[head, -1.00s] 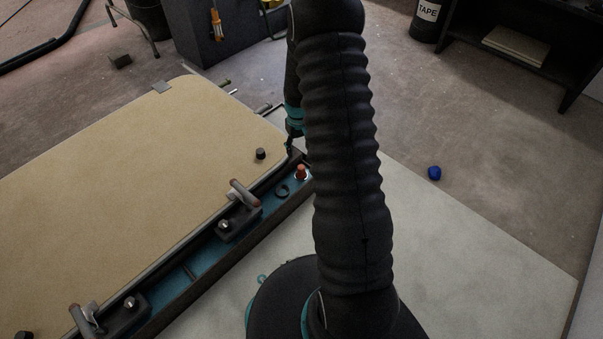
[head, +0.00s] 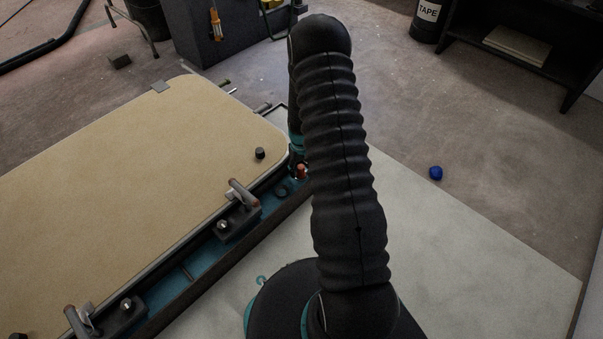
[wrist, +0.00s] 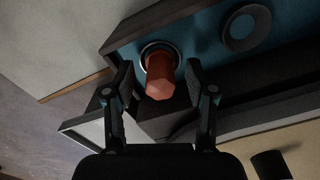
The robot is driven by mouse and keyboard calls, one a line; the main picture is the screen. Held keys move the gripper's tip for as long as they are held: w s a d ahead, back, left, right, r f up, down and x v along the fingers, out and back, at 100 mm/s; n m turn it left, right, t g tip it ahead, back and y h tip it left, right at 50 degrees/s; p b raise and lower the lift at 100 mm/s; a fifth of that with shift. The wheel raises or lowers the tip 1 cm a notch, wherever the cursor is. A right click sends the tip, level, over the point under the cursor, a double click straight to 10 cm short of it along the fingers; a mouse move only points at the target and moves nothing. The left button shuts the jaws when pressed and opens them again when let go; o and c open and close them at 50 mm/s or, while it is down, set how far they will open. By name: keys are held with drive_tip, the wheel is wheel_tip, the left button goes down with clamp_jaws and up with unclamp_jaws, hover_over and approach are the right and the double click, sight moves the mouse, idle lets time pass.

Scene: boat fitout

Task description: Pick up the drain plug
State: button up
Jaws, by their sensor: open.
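The drain plug (wrist: 160,78) is a reddish-orange, faceted plug standing in a dark ring in the blue tray, near its end. In the head view the plug (head: 301,171) shows small at the tray's far end, partly covered by my arm. My gripper (wrist: 158,80) is open, with one finger on each side of the plug in the wrist view. I see gaps between the fingers and the plug, and cannot tell how deep the fingertips reach. In the head view the gripper is mostly hidden behind my arm.
The blue tray (head: 195,268) runs along the tan board (head: 120,180), with toggle clamps (head: 240,193) on its edge. A black ring (wrist: 247,27) lies in the tray beside the plug. A small black knob (head: 260,153) stands on the board. A blue object (head: 435,173) lies on the floor.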

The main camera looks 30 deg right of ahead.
drive_tip(key=shift+f, duration=0.1)
clamp_jaws()
idle(0.3)
wheel_tip(320, 180, up, 4)
drive_tip(key=shift+r+p, duration=0.2)
drive_tip(key=shift+p, duration=0.25)
drive_tip(key=s+d+r+p, duration=0.1)
drive_tip(key=s+d+r, duration=0.5)
drive_tip(key=s, duration=0.3)
drive_tip(key=shift+s+d+r, duration=0.15)
drive_tip(key=shift+d+r, duration=0.15)
drive_tip(key=shift+d, duration=0.25)
